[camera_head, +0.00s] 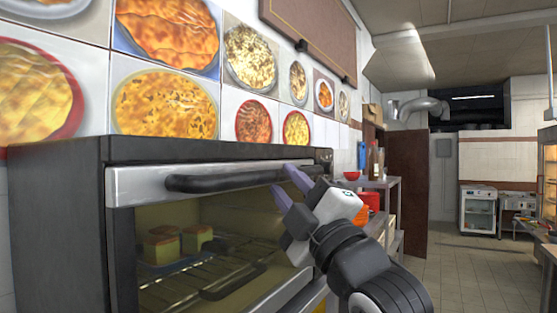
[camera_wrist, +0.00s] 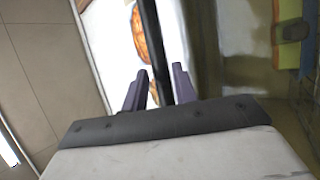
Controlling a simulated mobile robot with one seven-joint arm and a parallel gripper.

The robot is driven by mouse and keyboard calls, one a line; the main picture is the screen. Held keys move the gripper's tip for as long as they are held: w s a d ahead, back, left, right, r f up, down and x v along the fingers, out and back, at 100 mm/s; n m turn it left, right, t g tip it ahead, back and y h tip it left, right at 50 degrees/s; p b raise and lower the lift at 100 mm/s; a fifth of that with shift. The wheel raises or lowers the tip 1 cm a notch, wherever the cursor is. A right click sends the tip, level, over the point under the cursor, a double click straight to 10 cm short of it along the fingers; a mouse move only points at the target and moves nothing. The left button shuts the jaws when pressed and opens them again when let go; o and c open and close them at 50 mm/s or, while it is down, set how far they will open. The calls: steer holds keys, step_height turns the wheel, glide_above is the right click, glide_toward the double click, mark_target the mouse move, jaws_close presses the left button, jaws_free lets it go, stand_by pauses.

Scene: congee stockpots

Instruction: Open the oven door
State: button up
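The oven (camera_head: 60,230) is a dark box with a silver-framed glass door (camera_head: 135,188) that looks closed. A black bar handle (camera_head: 215,182) runs along the door's top; it also shows in the wrist view (camera_wrist: 156,40). My gripper (camera_head: 286,187) is at the handle's right end, its two purple fingers apart. In the wrist view, the bar passes between the fingertips of my gripper (camera_wrist: 160,85). I cannot tell whether either finger touches it. Behind the glass are a wire rack and a blue tray (camera_head: 178,265) with bread-like blocks (camera_head: 162,245).
Food pictures (camera_head: 165,105) cover the wall above the oven. A shelf (camera_head: 378,184) with red containers stands beyond the oven to the right. The tiled floor (camera_head: 465,270) at the right is open, with a white cabinet (camera_head: 478,210) at the back.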

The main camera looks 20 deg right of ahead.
mark_target(282, 180)
steer(key=shift+p+x, duration=0.45)
steer(key=shift+x, duration=1.3)
jaws_close()
